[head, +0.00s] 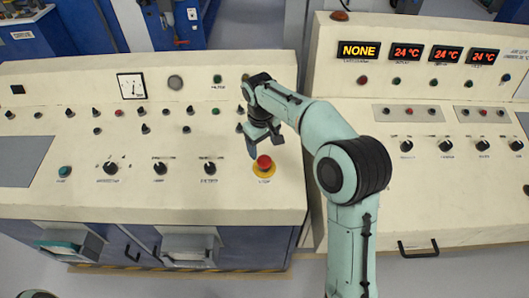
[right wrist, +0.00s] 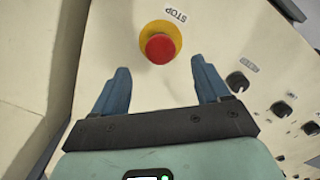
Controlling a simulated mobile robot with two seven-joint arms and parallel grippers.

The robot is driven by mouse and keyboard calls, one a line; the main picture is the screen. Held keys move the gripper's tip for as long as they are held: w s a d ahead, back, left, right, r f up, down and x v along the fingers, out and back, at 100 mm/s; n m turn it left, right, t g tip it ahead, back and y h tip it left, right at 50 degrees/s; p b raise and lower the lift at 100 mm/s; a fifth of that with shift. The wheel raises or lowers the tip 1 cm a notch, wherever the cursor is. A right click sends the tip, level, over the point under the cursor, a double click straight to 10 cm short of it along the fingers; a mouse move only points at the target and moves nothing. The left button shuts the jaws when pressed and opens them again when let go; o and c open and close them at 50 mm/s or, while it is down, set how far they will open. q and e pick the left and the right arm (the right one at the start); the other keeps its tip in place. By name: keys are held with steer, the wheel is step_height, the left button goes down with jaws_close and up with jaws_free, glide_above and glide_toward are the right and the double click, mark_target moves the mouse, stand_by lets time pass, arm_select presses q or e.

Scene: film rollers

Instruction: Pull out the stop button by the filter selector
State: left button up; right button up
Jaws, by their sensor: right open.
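The stop button is a red mushroom knob (head: 264,162) on a yellow ring, near the front right of the left console's sloped top. It also shows in the right wrist view (right wrist: 160,48), with the word STOP beside it. My right gripper (head: 262,150) is just behind and above the button in the head view. In the right wrist view its two blue fingers (right wrist: 160,82) are spread apart with nothing between them, and the button lies ahead of the gap. I cannot tell whether the button is pressed in or out. My left gripper is not in view.
The left console (head: 130,175) carries several black knobs, switches and a dial gauge (head: 131,86). The right console (head: 450,190) has displays (head: 359,51) reading NONE and 24 °C. A narrow gap separates the consoles. The surface around the button is mostly bare.

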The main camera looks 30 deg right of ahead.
step_height(320, 180, up, 7)
steer(key=p, duration=0.1)
steer(key=shift+a, duration=0.25)
stand_by(0.4)
